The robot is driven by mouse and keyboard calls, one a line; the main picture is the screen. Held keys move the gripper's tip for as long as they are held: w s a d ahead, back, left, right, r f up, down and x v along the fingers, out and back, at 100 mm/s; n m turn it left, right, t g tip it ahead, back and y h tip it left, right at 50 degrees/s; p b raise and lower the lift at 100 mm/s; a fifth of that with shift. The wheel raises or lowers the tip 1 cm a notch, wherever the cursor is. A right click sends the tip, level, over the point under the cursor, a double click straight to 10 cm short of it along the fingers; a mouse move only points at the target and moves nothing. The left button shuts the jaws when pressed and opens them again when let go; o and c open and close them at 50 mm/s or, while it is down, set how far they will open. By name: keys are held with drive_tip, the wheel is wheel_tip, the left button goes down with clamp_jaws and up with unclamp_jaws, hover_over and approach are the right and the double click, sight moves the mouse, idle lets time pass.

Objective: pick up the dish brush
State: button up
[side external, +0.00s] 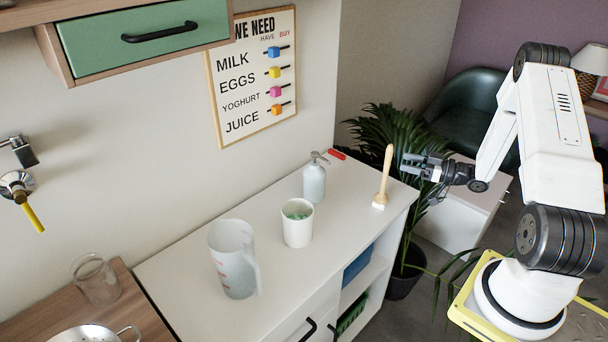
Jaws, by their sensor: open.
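The dish brush (385,178) stands upright on the white counter (335,226) near its right end, with its pale wooden handle up and its white bristles down on the top. My gripper (404,163) is to the right of the handle in the picture, at about the height of its middle. Its dark jaws are open and point left toward the brush. A small gap shows between the fingertips and the handle, and nothing is held.
A soap dispenser (314,181), a white cup (298,223) and a clear measuring jug (234,259) stand left of the brush. A red object (336,154) lies at the back edge. A potted plant (398,138) is behind my gripper. The counter around the brush is clear.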

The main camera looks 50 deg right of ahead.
drive_tip(key=shift+x, duration=1.3)
hover_over(385, 177)
drive_tip(key=w, duration=0.2)
drive_tip(key=shift+d, duration=0.1)
clamp_jaws()
idle(1.1)
